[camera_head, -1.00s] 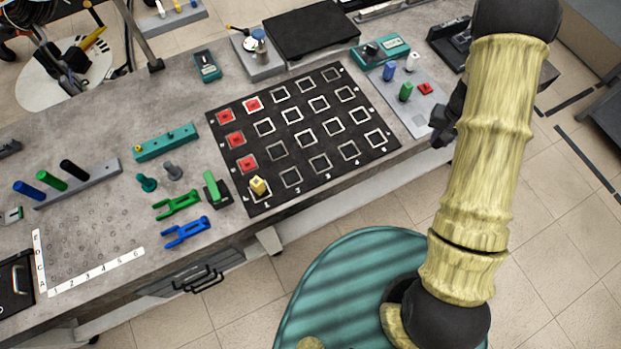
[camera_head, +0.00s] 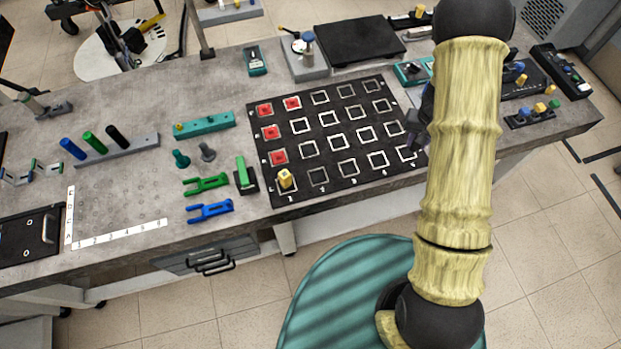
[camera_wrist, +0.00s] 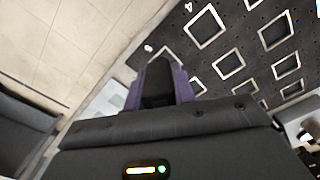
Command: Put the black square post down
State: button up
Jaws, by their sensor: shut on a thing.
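My gripper (camera_head: 408,150) is at the right edge of the black grid board (camera_head: 352,187), largely behind my arm in the head view. In the wrist view my gripper (camera_wrist: 160,86) is shut, with the dark post (camera_wrist: 157,80) between its purple fingertips. The post's lower end and its gap to the board cannot be told. The board has rows of white square outlines, with numbers and letters on its edges. Several red pieces (camera_head: 278,157) sit in squares at its left side. A yellow post (camera_head: 285,178) stands at the near left corner. Most other squares look empty.
Left of the board are a green post in a black holder (camera_head: 243,172), a green fork (camera_head: 206,185) and a blue fork (camera_head: 210,211). A teal box (camera_head: 411,72) and a black plate (camera_head: 360,42) lie behind it. Black trays (camera_head: 532,115) are at the right.

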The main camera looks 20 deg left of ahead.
dwell(0.3)
jog(key=shift+a+m, duration=0.4)
jog(key=shift+a, duration=0.2)
jog(key=s+a+m+b, duration=0.1)
jog(key=s+a+m, duration=0.3)
jog(key=a+m, duration=0.4)
jog(key=s+a+m+b, duration=0.1)
jog(key=s+a+m, duration=0.2)
jog(key=a+m, duration=0.5)
jog(key=s+a+r+m, duration=0.1)
jog(key=s+a+m, duration=0.3)
jog(key=a+m, duration=0.4)
jog(key=shift+s+a+b, duration=0.25)
jog(key=shift+s+b, duration=0.1)
jog(key=shift+b, duration=0.05)
jog(key=shift+f, duration=3.1)
jog(key=shift+f+p, duration=0.4)
jog(key=shift+f, duration=1.45)
